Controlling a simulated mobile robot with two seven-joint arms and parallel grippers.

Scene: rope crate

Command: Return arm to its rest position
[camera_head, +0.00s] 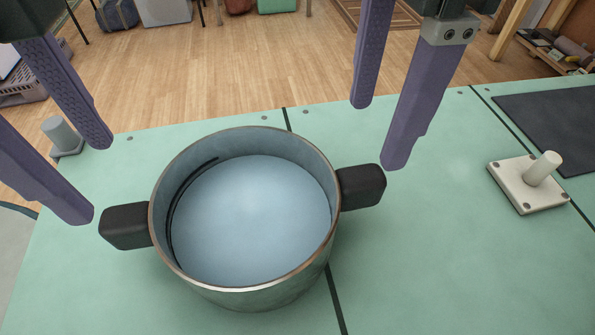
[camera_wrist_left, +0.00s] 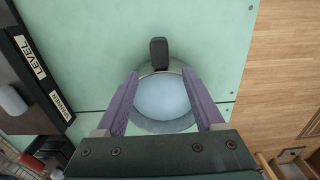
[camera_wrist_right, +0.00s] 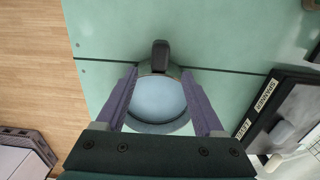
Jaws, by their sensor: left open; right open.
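A round metal pot (camera_head: 250,285) with two black handles stands on the green table. Its inside looks pale blue, with a thin dark curved line along the inner left wall. My left gripper (camera_head: 95,178) is open and empty, its purple fingers apart near the left handle (camera_head: 125,226). My right gripper (camera_head: 379,133) is open and empty, above and beyond the right handle (camera_head: 362,187). Both wrist views look down on the pot between spread fingers, the left gripper (camera_wrist_left: 160,73) and the right gripper (camera_wrist_right: 159,73). Neither gripper visibly touches the pot.
The green table (camera_head: 440,270) is clear at front right. A white plate with a peg (camera_head: 527,185) stands at right, beside a dark mat (camera_head: 555,125). A grey peg (camera_head: 60,135) stands at far left. A labelled black tray (camera_wrist_left: 40,75) shows in the left wrist view.

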